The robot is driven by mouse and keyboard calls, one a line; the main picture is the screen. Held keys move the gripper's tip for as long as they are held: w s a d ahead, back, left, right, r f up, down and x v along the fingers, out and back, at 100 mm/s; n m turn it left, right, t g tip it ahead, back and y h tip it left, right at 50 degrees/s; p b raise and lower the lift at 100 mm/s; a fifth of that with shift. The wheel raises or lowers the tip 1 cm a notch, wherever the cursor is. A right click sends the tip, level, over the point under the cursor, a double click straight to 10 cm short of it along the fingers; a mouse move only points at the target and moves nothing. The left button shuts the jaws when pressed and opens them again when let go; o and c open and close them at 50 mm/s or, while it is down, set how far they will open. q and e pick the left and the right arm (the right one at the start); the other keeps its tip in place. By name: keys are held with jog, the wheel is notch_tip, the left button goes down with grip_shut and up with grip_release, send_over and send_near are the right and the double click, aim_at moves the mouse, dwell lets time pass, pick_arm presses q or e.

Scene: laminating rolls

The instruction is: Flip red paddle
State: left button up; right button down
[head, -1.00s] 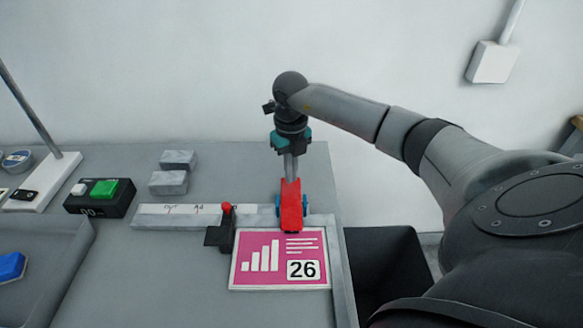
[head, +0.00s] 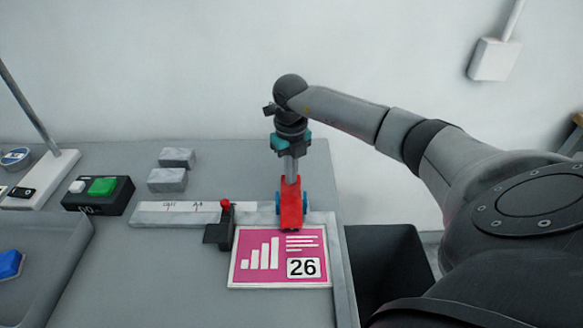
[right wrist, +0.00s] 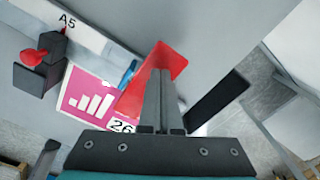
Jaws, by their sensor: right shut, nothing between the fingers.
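The red paddle (head: 291,203) stands at the back right corner of the table guide, above the top edge of the pink card (head: 260,272). Blue parts show on both sides of it. My right gripper (head: 291,176) is shut and empty, pointing down at the paddle's upper end. In the right wrist view the shut fingers (right wrist: 160,100) overlap the red paddle (right wrist: 158,72); whether they touch it I cannot tell. My left gripper is not in view.
A black stop with a red knob (head: 221,232) sits on the ruler (head: 165,213) left of the card. Two grey blocks (head: 167,180), a black box with a green button (head: 103,187) and a tray (head: 50,252) stand further left. A dark bin (head: 385,265) is right of the table edge.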

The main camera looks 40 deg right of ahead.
jog(key=shift+f+b, duration=0.4)
jog(key=shift+f, duration=0.25)
jog(key=shift+r, duration=0.1)
notch_tip(320, 180, up, 7)
jog(key=p, duration=0.6)
jog(key=shift+r, duration=0.1)
dwell(0.6)
